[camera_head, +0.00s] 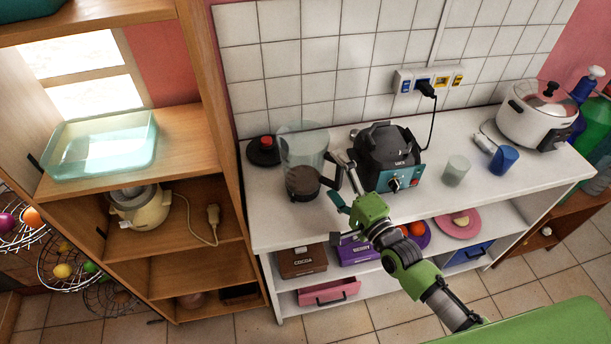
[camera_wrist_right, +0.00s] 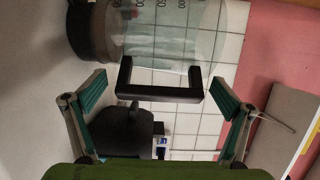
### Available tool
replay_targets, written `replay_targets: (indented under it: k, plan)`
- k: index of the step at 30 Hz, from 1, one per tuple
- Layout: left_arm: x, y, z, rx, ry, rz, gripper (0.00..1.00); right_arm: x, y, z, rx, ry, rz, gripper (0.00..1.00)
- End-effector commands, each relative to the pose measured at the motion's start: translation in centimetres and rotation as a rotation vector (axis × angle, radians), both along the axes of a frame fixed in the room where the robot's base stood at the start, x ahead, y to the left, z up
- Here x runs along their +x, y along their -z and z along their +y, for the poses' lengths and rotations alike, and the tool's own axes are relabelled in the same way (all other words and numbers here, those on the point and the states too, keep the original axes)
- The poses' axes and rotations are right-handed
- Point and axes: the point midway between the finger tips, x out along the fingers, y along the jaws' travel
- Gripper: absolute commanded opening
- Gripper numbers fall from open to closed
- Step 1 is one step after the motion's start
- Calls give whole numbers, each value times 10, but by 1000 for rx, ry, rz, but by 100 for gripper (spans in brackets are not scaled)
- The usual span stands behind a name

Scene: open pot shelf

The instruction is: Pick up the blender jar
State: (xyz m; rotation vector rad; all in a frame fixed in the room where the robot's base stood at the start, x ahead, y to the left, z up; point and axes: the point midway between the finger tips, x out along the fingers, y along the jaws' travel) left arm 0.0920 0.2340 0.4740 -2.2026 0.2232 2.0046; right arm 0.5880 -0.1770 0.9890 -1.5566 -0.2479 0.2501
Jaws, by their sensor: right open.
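The blender jar (camera_head: 302,150) is clear with a dark bottom and a black handle. It stands upright on the white counter, left of the black appliance. In the right wrist view the jar (camera_wrist_right: 175,40) appears sideways, with its black handle (camera_wrist_right: 160,94) between the fingers. My right gripper (camera_head: 338,178) is open at the jar's handle side. The wrist view shows its two teal-padded fingers (camera_wrist_right: 160,86) on either side of the handle, with gaps. My left gripper is not in view.
A black appliance (camera_head: 388,160) with a teal front stands close right of the gripper. A dark round item with a red top (camera_head: 264,151) is left of the jar. A clear cup (camera_head: 456,171), a blue cup (camera_head: 503,159) and a white cooker (camera_head: 537,115) stand farther right.

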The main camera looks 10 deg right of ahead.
Motion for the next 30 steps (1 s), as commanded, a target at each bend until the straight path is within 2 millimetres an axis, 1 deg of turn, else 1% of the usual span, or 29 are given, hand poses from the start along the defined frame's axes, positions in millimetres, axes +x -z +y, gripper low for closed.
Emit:
replay_targets:
  k: [5, 6, 8, 9, 11, 12, 14, 15, 25, 29, 30]
  plan:
    - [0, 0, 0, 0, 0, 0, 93, 0, 1, 0, 0, 0, 0, 96]
    - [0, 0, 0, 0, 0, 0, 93, 0, 1, 0, 0, 0, 0, 93]
    - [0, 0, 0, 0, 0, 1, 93, 0, 0, 0, 0, 0, 0, 78]
    - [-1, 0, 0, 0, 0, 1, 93, 0, 0, 0, 0, 0, 0, 67]
    - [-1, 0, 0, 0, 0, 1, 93, 0, 0, 0, 0, 0, 0, 52]
    - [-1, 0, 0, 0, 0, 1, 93, 0, 0, 0, 0, 0, 0, 41]
    - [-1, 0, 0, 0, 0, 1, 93, 0, 1, 0, 0, 0, 0, 26]
    - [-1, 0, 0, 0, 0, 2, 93, 1, -4, 0, 3, 1, -9, 20]
    - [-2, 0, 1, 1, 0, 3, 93, 1, -7, 0, 3, 0, -7, 20]
    - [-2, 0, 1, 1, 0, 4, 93, 1, -18, 0, 5, 1, -10, 20]
    - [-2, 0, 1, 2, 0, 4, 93, 1, -23, 1, 6, 1, -11, 20]
